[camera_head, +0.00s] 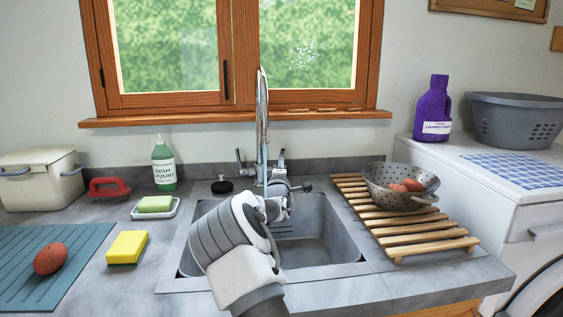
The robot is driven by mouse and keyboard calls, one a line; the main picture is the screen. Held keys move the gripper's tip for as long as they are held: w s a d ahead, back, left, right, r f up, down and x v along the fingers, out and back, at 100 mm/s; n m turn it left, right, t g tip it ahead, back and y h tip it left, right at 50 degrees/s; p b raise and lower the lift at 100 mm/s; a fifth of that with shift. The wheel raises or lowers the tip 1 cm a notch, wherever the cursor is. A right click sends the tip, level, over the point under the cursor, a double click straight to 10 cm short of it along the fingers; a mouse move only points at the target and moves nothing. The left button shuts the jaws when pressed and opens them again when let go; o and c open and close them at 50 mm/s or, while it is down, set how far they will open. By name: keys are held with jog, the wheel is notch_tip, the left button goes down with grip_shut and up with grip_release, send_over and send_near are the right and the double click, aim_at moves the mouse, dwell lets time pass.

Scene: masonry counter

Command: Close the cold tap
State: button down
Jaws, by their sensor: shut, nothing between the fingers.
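A chrome tap (262,125) with a tall spout stands behind the grey sink (335,245). One lever handle (240,160) shows at the left of its base, and another handle (281,158) shows at the right. I cannot tell from markings which is cold. A thin pale streak below the spout may be running water; my arm hides where it falls. My arm reaches over the sink from the front. My gripper (307,188) is small in view, shut and empty, just right of and below the right handle. I cannot tell if it touches anything.
A dish liquid bottle (164,163), a soap dish (155,209) and a yellow sponge (128,248) are left of the sink. A wooden rack (415,228) with a colander (385,190) is at right. A black plug (222,186) lies behind the sink's left corner.

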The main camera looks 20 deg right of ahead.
jog(key=shift+w+d+r+n+g+y+p, duration=0.15)
jog(key=shift+w+r+n+g+y+p, duration=0.25)
jog(key=shift+w+r+g+p, duration=0.55)
jog(key=shift+s+f, duration=0.2)
jog(key=shift+f, duration=0.05)
